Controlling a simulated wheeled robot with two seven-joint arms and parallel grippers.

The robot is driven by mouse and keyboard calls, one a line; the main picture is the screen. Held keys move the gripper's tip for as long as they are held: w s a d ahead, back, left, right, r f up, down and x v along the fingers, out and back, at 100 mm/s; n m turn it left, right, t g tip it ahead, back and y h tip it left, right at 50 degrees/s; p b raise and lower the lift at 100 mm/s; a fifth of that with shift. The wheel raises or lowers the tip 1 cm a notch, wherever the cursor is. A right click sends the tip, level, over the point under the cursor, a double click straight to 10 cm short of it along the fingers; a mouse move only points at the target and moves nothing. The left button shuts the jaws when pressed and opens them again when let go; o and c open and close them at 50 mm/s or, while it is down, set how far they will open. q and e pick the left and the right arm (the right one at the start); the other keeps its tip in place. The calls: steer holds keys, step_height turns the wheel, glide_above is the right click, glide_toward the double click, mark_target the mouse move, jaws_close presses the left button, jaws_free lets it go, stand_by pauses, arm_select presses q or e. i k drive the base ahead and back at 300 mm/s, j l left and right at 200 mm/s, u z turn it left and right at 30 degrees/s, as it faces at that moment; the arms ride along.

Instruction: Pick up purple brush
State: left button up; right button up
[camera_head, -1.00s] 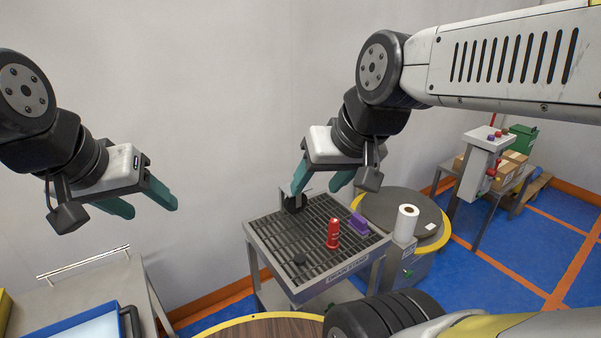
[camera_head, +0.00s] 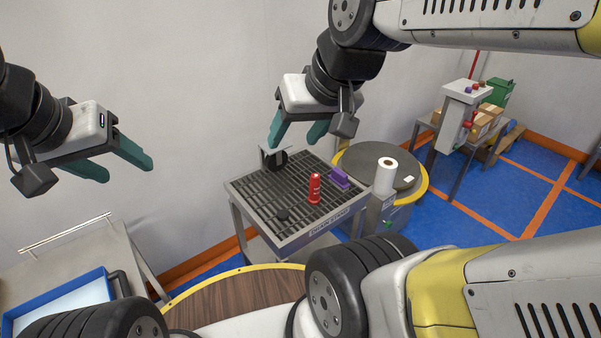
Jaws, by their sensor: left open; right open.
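The purple brush (camera_head: 340,178) lies at the right back part of a grey grated stand (camera_head: 262,194). My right gripper (camera_head: 297,137) is open and empty in the air, up and to the left of the brush, in front of the stand's back edge in the picture. My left gripper (camera_head: 120,170) is open and empty, far to the left, above the grey cabinet side. Nothing covers the brush.
A red bottle (camera_head: 314,188) stands just left of the brush. A round wooden top (camera_head: 235,298) is in front.

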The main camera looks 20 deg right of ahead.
mark_target(338, 178)
steer(key=i+l, duration=0.1)
steer(key=l, duration=0.3)
steer(key=i+l, duration=0.1)
steer(key=l, duration=0.3)
steer(key=i+l, duration=0.1)
steer(key=l, duration=0.35)
